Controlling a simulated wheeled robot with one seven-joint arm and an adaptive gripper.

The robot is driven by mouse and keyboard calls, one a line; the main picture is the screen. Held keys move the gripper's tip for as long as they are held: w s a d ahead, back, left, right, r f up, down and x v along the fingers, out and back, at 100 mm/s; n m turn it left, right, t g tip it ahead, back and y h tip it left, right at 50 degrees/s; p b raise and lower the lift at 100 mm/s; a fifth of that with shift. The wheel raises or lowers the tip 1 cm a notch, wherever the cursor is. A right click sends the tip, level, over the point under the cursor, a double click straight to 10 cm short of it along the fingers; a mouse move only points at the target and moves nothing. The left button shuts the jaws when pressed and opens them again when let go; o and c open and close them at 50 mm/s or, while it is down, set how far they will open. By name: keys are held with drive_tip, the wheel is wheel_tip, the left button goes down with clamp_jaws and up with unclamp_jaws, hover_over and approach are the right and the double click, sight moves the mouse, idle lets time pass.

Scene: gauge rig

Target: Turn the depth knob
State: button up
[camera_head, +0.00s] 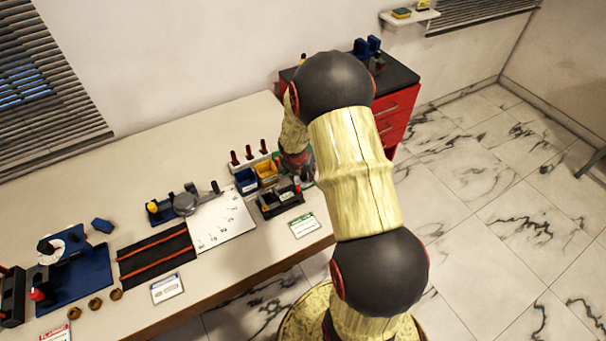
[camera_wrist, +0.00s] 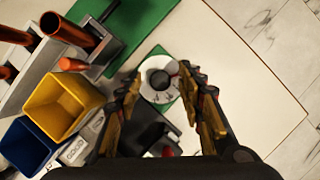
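A black round knob (camera_wrist: 158,79) sits at the centre of a white marked dial (camera_wrist: 150,95) on a green plate, seen in the wrist view; I take it as the depth knob. My gripper (camera_wrist: 161,75) is open, one finger on each side of the dial, with a gap between each finger and the knob. Nothing is held. I cannot tell how far the fingertips are above the dial. In the head view my gripper (camera_head: 299,172) is over the table's right end, and my arm hides much of it; the knob is not clear there.
A yellow bin (camera_wrist: 64,105), a blue bin (camera_wrist: 24,147) and a rack of copper-coloured tubes (camera_wrist: 65,30) stand left of my gripper. A black device (camera_head: 281,201) is close by. A red drawer cabinet (camera_head: 398,112) stands behind. The table's front strip is partly clear.

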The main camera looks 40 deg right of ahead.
clamp_jaws()
idle(0.5)
